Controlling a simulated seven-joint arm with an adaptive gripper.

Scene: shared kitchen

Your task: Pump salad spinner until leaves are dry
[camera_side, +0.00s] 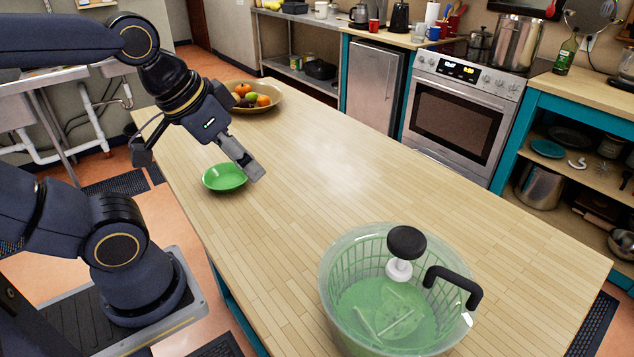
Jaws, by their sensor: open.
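The salad spinner (395,295) stands on the wooden table at the near right. It has a clear outer bowl, a green basket inside, a black pump knob (407,242) on a white stem, and a black side handle (455,284). The knob stands raised. Pale green shapes show dimly in the basket; I cannot tell whether they are leaves. My gripper (250,172) is open and points down to the right, well to the left of and behind the spinner. It is just above and beside a small green bowl (223,178) and appears empty.
A fruit bowl (262,103) stands at the table's far end. The table (310,200) is clear between the green bowl and the spinner. The spinner is close to the table's near edge. A stove (462,105) and shelves are beyond the table.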

